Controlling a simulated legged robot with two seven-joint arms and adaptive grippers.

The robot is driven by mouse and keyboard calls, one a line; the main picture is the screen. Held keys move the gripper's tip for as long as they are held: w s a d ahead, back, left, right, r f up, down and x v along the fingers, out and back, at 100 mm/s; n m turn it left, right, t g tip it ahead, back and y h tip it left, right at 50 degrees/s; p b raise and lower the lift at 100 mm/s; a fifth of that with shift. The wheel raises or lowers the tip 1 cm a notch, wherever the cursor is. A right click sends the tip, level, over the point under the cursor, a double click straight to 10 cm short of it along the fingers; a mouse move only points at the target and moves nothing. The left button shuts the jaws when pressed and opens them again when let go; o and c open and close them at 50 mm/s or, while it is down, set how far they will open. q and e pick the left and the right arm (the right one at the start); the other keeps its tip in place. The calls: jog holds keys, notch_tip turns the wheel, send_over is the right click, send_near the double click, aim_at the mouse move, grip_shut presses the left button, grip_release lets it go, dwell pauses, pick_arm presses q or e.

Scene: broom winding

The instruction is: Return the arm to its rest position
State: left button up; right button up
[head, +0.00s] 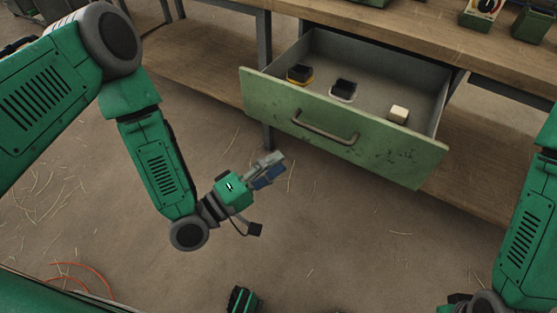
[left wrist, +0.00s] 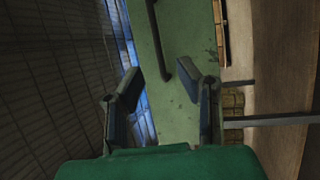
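My left arm hangs in from the left in the head view, and its gripper (head: 270,170) is in the air in front of the open drawer's green front (head: 345,135), to the left of and lower than its handle (head: 325,132) in the picture. In the left wrist view the two fingers (left wrist: 166,90) are spread apart with nothing between them. The drawer front (left wrist: 172,40) and handle (left wrist: 155,40) show beyond the fingertips. My right arm shows at the right edge of the head view, but its gripper cannot be made out.
The open drawer holds two dark-topped blocks (head: 299,74) (head: 344,88) and a cream block (head: 398,114). Orange cable (head: 82,272) lies on the floor at lower left. Floor in front of the drawer is mostly clear.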

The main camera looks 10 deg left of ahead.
pick_arm(q)
jog(key=s+a+f+m+g+y+p, duration=0.5)
jog(key=s+a+f+m+g+y, duration=0.2)
jog(key=s+f+g+y, duration=0.15)
jog(key=s+a+m+g+y+p, duration=0.1)
jog(key=s+a+g+y, duration=0.3)
jog(key=s+a, duration=0.7)
jog(key=shift+s+a+r+m+g+y+p, duration=0.15)
jog(key=shift+s+m+g+y+p, duration=0.3)
jog(key=shift+m+g, duration=0.45)
